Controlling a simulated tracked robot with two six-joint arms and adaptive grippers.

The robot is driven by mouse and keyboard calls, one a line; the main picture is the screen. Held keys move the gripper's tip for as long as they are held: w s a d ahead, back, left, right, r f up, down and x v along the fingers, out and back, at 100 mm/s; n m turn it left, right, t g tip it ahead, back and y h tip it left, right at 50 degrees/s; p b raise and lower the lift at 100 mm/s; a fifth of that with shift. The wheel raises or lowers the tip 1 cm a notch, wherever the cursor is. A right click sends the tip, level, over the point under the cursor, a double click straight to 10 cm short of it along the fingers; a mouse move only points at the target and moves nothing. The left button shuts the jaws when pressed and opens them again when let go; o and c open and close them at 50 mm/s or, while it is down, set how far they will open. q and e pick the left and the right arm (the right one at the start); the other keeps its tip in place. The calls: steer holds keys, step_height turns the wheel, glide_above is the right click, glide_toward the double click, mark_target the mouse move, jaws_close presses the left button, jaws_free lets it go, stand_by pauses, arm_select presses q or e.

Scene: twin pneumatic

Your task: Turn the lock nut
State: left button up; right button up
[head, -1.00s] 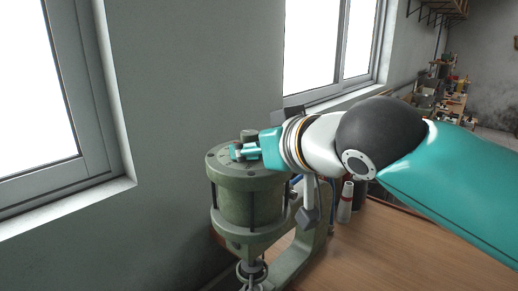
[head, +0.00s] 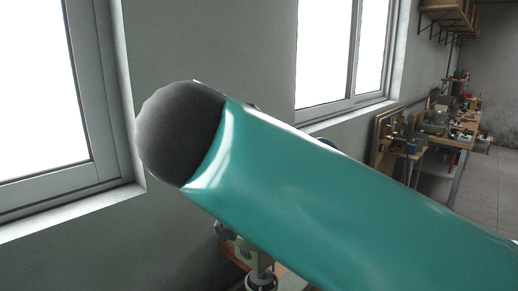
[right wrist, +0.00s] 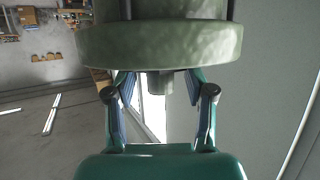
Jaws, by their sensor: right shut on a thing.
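The green press body (right wrist: 160,45), with its wide round flange, fills the top of the right wrist view. The fingertips are partly hidden by the flange, so the exact contact does not show. In the head view my right arm hides the gripper and nearly all of the press; only a low part of the press (head: 247,250) shows. My left gripper is not in view.
A window (head: 40,85) and the grey wall stand behind my arm. A cluttered workbench (head: 445,125) stands at the far right. A sliver of wooden table shows beneath my arm.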

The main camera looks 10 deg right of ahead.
steer(key=shift+a+f, duration=0.1)
stand_by(0.4)
steer(key=o, duration=1.2)
steer(key=shift+c, duration=0.2)
steer(key=shift+s, duration=0.1)
steer(key=v, duration=1.1)
steer(key=shift+s+a+r, duration=0.2)
steer(key=shift+a+r, duration=0.05)
steer(key=shift+a, duration=0.05)
